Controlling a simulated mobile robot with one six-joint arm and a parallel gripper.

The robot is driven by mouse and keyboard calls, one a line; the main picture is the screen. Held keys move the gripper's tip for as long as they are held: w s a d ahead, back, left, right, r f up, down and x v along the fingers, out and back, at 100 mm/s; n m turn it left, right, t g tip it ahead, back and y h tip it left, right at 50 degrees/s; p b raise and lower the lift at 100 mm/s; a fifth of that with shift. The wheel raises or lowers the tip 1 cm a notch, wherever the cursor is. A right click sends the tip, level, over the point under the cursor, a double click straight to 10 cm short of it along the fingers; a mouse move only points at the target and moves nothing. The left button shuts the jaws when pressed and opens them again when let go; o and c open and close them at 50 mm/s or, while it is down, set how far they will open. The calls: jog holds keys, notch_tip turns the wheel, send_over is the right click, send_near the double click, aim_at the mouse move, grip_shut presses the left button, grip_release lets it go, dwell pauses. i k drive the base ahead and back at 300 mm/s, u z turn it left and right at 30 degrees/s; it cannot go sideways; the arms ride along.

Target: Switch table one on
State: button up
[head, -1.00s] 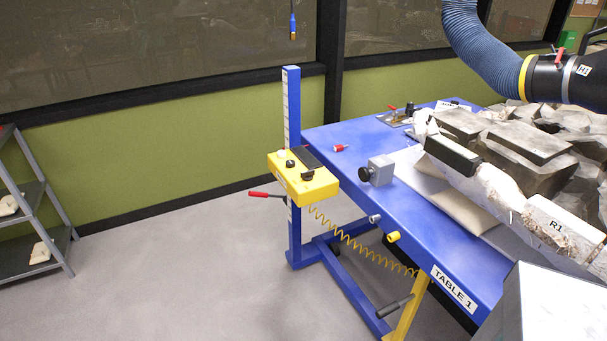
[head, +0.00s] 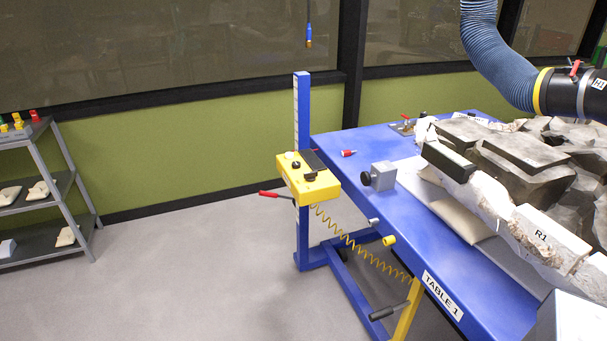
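Table one (head: 400,243) is a blue table on the right, with a white label reading TABLE 1 (head: 442,295) on its near edge. A yellow control box (head: 318,191) sits on a blue post (head: 302,110) at the table's left end. Its top carries a black panel (head: 314,160), a dark knob (head: 310,176) and small black and white buttons. I cannot tell from here whether any switch is on. A red-handled lever (head: 272,194) sticks out left of the post. A coiled yellow cable (head: 345,238) hangs from the box. My gripper is not in view.
Large fossil blocks (head: 520,170) and a white piece marked R1 (head: 548,238) lie on the table. A blue hose (head: 490,55) hangs above them. A grey shelf (head: 45,213) stands at far left. The floor (head: 190,275) between shelf and table is clear.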

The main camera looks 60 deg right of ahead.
aim_at(310, 176)
jog(key=z, duration=0.15)
jog(key=i, duration=0.9)
jog(key=u, duration=0.05)
